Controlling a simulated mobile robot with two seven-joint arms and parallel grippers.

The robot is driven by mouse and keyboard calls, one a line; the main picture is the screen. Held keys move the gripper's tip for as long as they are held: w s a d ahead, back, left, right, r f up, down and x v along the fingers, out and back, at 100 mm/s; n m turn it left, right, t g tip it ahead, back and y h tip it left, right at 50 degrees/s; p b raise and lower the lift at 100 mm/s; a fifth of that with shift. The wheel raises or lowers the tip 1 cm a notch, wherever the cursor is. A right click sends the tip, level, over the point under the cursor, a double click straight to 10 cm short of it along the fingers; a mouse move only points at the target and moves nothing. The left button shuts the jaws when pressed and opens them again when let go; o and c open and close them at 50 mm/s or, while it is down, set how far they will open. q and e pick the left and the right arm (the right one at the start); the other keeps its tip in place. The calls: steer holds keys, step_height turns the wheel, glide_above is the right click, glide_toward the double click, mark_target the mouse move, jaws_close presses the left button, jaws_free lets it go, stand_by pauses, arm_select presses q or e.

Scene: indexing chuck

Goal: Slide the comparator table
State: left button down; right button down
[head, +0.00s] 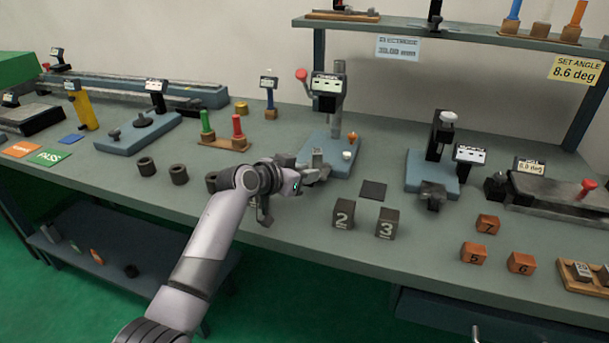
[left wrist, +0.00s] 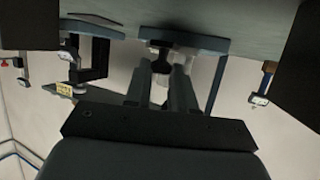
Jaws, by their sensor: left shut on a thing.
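The comparator table (head: 317,157) appears as a small grey block low on that base, partly hidden by my gripper. My left gripper (head: 318,173) reaches in from the left at the base's front and is shut on the table. In the left wrist view the two fingers (left wrist: 163,88) close around a pale part; the exact contact is hard to see. My right gripper is not in view.
Blocks marked 2 (head: 343,215) and 3 (head: 387,223) and a dark square pad (head: 373,190) lie right of my gripper. Dark rings (head: 178,175) stand to its left. A green-and-red pin rack (head: 225,140) is behind. Another blue-based gauge (head: 432,172) stands right.

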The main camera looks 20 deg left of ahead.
arm_select(q)
steer(key=shift+s+d+f, duration=0.1)
steer(key=shift+f, duration=0.1)
steer(key=c, duration=1.2)
jaws_free()
steer(key=shift+c, duration=0.2)
steer(key=shift+o, duration=1.1)
steer(key=shift+s+r, duration=0.1)
steer(key=shift+r, duration=0.15)
steer(key=shift+s+a+r, duration=0.1)
steer(key=shift+s+a, duration=0.15)
steer(key=shift+s, duration=0.05)
steer(key=shift+v, duration=3.2)
